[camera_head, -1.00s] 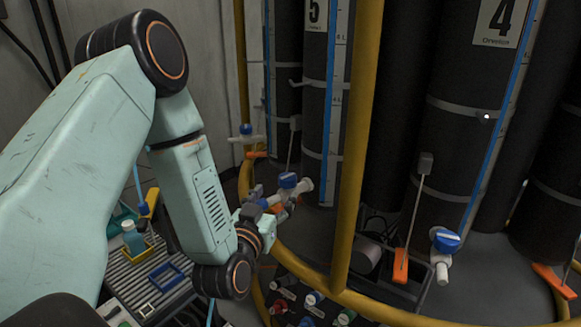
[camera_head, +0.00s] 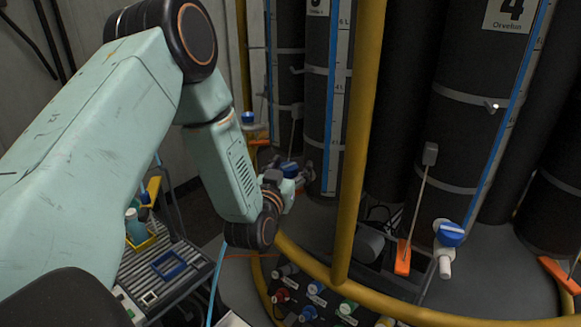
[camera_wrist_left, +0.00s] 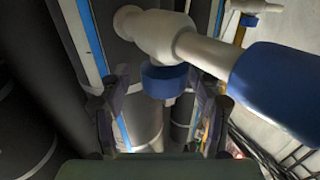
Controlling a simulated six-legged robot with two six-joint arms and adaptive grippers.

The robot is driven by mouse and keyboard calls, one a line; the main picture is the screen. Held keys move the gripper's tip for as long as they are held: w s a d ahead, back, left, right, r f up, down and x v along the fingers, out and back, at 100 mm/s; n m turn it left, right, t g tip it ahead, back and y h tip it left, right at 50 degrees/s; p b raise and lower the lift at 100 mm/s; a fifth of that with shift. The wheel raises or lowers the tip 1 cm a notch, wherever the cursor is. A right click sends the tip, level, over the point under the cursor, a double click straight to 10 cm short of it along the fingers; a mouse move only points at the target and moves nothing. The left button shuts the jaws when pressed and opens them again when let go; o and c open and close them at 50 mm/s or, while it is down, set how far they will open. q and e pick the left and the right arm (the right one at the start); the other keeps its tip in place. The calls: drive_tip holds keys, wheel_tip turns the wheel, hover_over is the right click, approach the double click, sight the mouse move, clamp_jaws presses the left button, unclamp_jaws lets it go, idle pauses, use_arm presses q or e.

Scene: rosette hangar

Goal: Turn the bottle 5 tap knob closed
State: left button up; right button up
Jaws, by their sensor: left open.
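Bottle 5 (camera_head: 317,90) is a tall black cylinder with a blue level strip, behind the yellow rail; its number label is cut off at the top edge. Its tap shows low in front, with a blue knob (camera_head: 290,169) partly hidden by my gripper. My left gripper (camera_head: 293,178) is at this tap. In the left wrist view the white tap body (camera_wrist_left: 150,33) crosses the top. A short blue part (camera_wrist_left: 163,80) of the tap lies between my open, spread fingers (camera_wrist_left: 160,115), with gaps on both sides. A larger blue part (camera_wrist_left: 280,88) is at the right. My right gripper is out of view.
A yellow upright rail (camera_head: 355,150) stands just right of the tap and joins a curved lower rail. Bottle 4 (camera_head: 475,130), with its blue-knobbed tap (camera_head: 450,233) and an orange-ended lever (camera_head: 403,258), is at the right. A ribbed cart (camera_head: 165,275) stands at lower left.

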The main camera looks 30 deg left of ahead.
use_arm(q)
drive_tip(key=shift+s+r, duration=0.15)
drive_tip(key=shift+s, duration=0.1)
drive_tip(key=shift+a, duration=0.2)
drive_tip(key=shift+c, duration=0.6)
drive_tip(key=shift+w+a, duration=0.1)
drive_tip(key=shift+c, duration=1.3)
drive_tip(key=shift+w+d+f, duration=0.15)
drive_tip(key=shift+d+f, duration=0.05)
drive_tip(key=c, duration=0.3)
drive_tip(key=shift+a, duration=0.1)
drive_tip(key=c, duration=0.5)
